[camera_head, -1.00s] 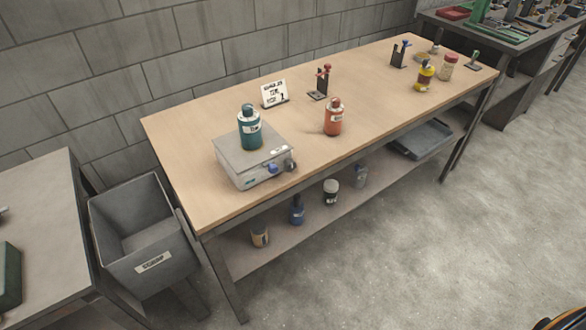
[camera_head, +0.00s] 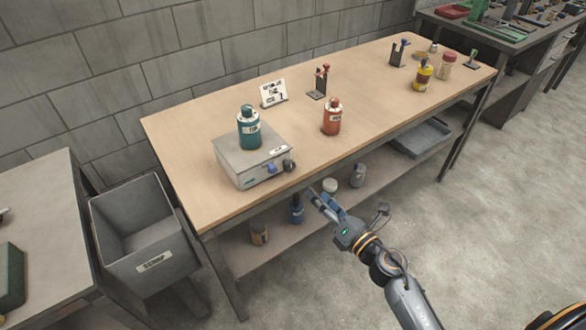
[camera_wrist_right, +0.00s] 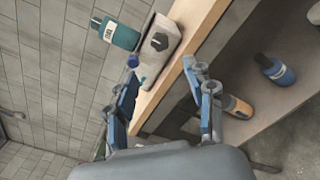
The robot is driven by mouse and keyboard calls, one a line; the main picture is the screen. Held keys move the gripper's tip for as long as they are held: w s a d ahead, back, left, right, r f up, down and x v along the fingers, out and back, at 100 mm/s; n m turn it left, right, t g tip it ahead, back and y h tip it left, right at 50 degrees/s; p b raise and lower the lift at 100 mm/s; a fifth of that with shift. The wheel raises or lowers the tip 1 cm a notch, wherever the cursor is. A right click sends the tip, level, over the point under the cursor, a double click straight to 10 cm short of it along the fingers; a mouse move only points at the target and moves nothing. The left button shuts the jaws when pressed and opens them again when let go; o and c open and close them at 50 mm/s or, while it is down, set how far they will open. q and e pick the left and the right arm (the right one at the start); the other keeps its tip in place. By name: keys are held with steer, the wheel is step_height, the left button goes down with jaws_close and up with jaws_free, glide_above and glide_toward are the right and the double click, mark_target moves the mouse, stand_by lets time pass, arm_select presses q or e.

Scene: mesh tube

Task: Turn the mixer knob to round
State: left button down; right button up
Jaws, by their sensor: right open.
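The mixer (camera_head: 243,165) is a grey box near the front left of the wooden table, with a teal bottle (camera_head: 249,131) standing on top. Its front has a blue knob (camera_head: 271,169) and a dark knob (camera_head: 289,165). My right gripper (camera_head: 322,197) is in front of the table, to the right of and below the knobs, touching neither. In the wrist view the right gripper (camera_wrist_right: 166,100) is open and empty. My left gripper is not in view.
An orange bottle (camera_head: 331,118) stands right of the mixer, with a small sign (camera_head: 273,93) and a rack (camera_head: 320,82) behind. The table's front edge (camera_head: 350,151) lies between gripper and tabletop. Several bottles stand on the lower shelf. A grey bin (camera_head: 145,235) is at left.

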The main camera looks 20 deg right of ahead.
mark_target(291, 168)
steer(key=x, duration=1.2)
steer(key=shift+w+a+p, duration=0.1)
steer(key=shift+w+p, duration=0.1)
steer(key=shift+p, duration=0.15)
jaws_close()
